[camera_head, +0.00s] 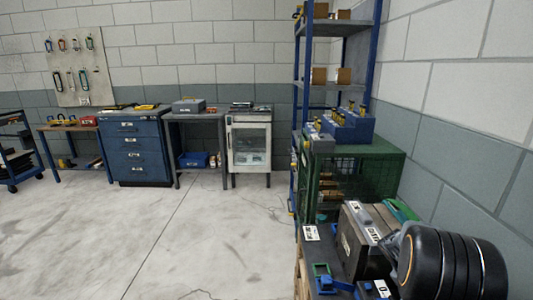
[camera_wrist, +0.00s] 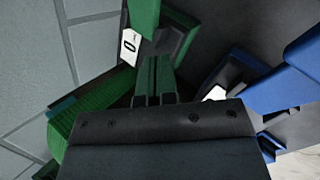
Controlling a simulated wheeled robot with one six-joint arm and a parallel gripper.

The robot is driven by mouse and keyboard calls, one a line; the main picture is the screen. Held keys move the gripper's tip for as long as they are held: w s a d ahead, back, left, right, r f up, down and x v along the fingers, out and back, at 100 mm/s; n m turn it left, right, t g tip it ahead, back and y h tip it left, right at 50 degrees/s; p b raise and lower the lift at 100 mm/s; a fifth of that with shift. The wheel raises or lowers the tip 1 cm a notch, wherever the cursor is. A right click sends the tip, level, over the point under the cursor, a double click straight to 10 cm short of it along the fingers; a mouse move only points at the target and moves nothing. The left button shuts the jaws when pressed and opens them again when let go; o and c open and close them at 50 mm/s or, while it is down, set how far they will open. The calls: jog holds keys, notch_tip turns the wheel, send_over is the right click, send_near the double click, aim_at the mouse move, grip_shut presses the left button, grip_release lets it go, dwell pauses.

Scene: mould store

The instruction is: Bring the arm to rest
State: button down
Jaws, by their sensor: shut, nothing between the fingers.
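My gripper (camera_wrist: 154,98) shows in the wrist view as two short dark fingers close together beyond a dark plate, shut and holding nothing. A green part (camera_wrist: 158,72) lies in line with the fingertips; I cannot tell if they touch it. A white tag with a 0 (camera_wrist: 130,46) is beside the green part. A blue part (camera_wrist: 285,88) is to the right. In the head view a black rounded link of my arm fills the lower right corner, over a bench, and my gripper is not visible there.
A green mesh cabinet (camera_head: 382,160) and a tall blue rack (camera_head: 299,70) stand behind. A blue drawer cabinet (camera_head: 139,150) is by the far wall. The floor (camera_head: 190,240) is open.

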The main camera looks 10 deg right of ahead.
jog(key=s+a+r+m+t+y+p, duration=0.1)
jog(key=s+a+r+y+p, duration=0.1)
jog(key=a+r+p, duration=0.4)
jog(key=s+a+r+m+t+y+p, duration=0.1)
jog(key=s+a+r+p, duration=0.3)
jog(key=a+r, duration=0.9)
jog(key=s+a+r+m+t+y+p, duration=0.2)
jog(key=a+r+p, duration=0.6)
jog(key=a, duration=0.5)
notch_tip(320, 180, up, 2)
jog(key=shift+s+a+r+t+y, duration=0.2)
jog(key=shift+s+a+t+y, duration=0.15)
jog(key=shift+s+t+y, duration=0.4)
jog(key=shift+s, duration=0.1)
